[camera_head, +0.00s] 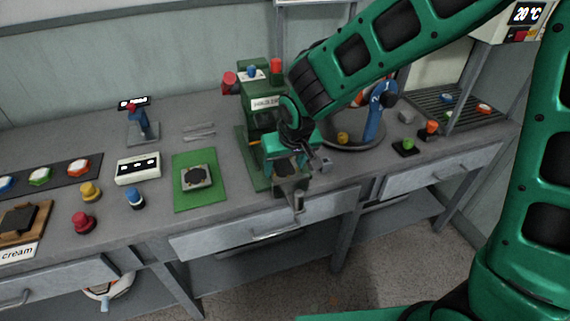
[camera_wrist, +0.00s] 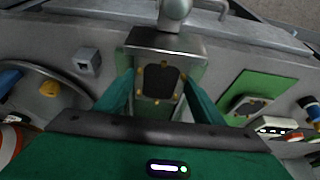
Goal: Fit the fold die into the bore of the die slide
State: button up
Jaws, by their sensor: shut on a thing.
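My gripper (camera_wrist: 158,103) is shut on the fold die (camera_wrist: 160,83), a block with a dark top and small brass studs around it. The die also shows between the green fingers in the head view (camera_head: 286,168). The die slide (camera_wrist: 152,43) is a grey metal block sticking out at the front of the green press, with a rounded handle (camera_wrist: 173,13). The handle hangs over the bench's front edge in the head view (camera_head: 298,202). The die is over the slide. The bore is hidden, and I cannot tell whether the die is seated in it.
The green press (camera_head: 262,105) stands right behind my gripper. A green mat (camera_head: 212,202) to the left bears a pale plate (camera_head: 197,177) with a dark shape. A round tray with a blue-handled device (camera_head: 374,112) stands to the right. Coloured knobs and a white box (camera_head: 138,168) lie further left.

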jog(key=shift+f, duration=1.05)
jog(key=o, duration=1.3)
jog(key=v, duration=1)
jog(key=shift+s+d+r, duration=0.1)
jog(key=shift+r, duration=0.2)
